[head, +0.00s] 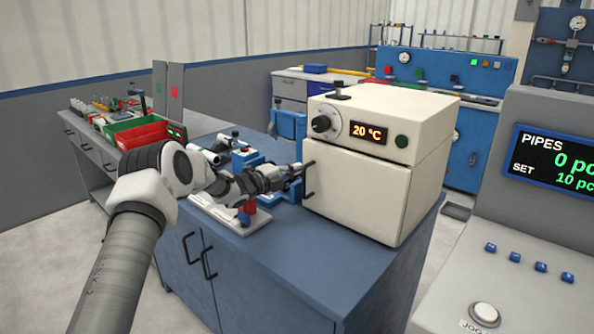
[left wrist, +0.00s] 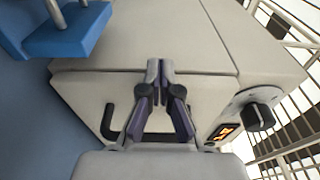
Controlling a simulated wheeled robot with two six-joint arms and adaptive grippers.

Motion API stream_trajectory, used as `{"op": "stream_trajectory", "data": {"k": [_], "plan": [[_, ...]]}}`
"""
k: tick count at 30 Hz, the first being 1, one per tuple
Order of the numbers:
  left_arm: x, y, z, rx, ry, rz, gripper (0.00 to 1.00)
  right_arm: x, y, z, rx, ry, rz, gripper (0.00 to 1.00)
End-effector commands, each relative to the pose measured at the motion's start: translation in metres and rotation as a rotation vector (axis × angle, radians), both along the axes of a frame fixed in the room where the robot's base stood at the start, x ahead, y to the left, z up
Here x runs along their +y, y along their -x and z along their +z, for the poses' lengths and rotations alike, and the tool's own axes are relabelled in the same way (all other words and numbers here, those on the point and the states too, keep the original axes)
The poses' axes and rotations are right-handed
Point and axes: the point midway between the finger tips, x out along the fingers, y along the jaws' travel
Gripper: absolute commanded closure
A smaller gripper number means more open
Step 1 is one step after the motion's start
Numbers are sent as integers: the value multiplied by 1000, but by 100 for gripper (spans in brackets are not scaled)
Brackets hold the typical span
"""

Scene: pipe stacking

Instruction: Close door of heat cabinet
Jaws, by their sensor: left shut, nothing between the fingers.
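The heat cabinet (head: 430,128) is a cream box on the blue counter, with a knob and a "20 °C" display on its upper front. Its door (head: 360,195) is the lower front panel, with a dark handle (head: 309,181) at the left edge. The door looks flush with the body, and I see no clear gap. My left gripper (head: 296,171) is shut and empty, its tips close to the handle side of the door. In the left wrist view the shut fingers (left wrist: 158,72) lie over the door (left wrist: 85,95) near its edge; contact cannot be told. My right gripper is out of view.
Blue fixtures (head: 245,158) and a white plate with a red part (head: 248,212) stand on the counter left of the cabinet. A console (head: 540,235) with a pipes display stands at right. Red and green bins (head: 140,134) sit on the back-left bench.

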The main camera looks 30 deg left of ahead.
Motion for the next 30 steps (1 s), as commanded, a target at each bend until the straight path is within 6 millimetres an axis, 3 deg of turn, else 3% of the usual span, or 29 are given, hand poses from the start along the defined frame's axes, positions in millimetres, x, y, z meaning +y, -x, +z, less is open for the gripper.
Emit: {"op": "stream_trajectory", "data": {"k": [7,15,20,30], "plan": [[6,14,1,0,3,2,100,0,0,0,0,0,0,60],[25,79,2,-4,8,3,100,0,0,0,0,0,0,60],[33,107,2,-4,4,1,100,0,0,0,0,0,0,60],[35,116,1,-2,0,-1,100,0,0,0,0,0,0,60]]}}
